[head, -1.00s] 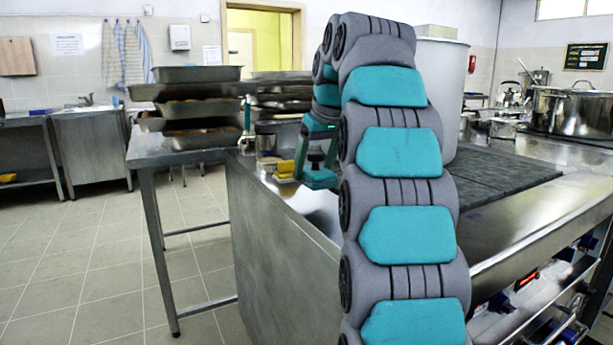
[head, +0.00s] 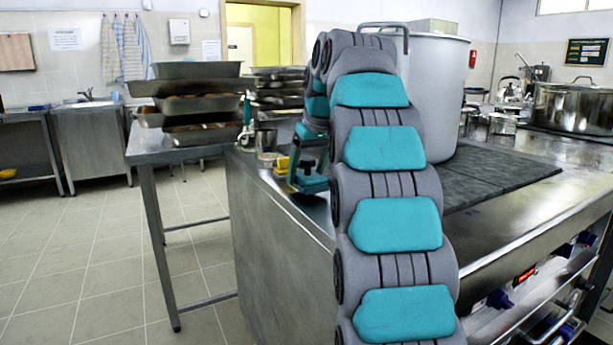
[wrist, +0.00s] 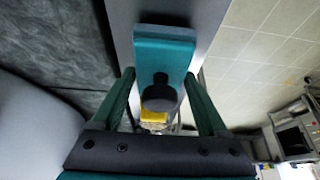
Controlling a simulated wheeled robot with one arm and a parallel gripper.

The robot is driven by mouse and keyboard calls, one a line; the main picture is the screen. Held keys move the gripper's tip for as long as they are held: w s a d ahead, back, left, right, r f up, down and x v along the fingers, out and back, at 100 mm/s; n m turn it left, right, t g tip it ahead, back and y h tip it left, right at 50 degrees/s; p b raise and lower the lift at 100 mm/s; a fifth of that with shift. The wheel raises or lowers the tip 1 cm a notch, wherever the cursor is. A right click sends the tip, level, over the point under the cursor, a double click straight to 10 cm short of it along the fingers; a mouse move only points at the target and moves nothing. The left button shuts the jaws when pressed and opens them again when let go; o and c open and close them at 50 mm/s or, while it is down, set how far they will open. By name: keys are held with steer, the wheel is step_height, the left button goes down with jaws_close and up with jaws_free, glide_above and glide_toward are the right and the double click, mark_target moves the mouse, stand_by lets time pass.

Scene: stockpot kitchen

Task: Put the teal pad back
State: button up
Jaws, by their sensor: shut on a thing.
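The teal pad (wrist: 163,50) is a flat oblong block with a dark round knob on top. In the wrist view it lies between the tips of my gripper (wrist: 161,78), whose two dark green fingers are shut on its sides. In the head view the pad (head: 309,184) shows below my gripper, at the left end of the steel counter (head: 290,240). My arm hides part of this area. I cannot tell whether the pad touches the counter.
A yellow object (head: 282,164) and small containers (head: 265,138) stand close behind the pad. Stacked trays (head: 197,90) fill the side table. A large pale pot (head: 438,90) and dark mats (head: 490,175) are on the right. The floor at left is clear.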

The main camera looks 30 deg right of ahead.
mark_target(310, 160)
steer(key=shift+f, duration=0.55)
steer(key=o, duration=1.5)
steer(key=shift+f, duration=0.1)
steer(key=shift+r, duration=0.25)
steer(key=shift+s+r, duration=0.15)
steer(key=shift+r, duration=0.4)
steer(key=shift+v, duration=2)
steer(key=shift+s+r+p, duration=0.3)
steer(key=shift+r+p, duration=0.35)
steer(key=shift+p, duration=0.1)
steer(key=shift+s+r+p, duration=0.25)
steer(key=shift+r+p, duration=0.05)
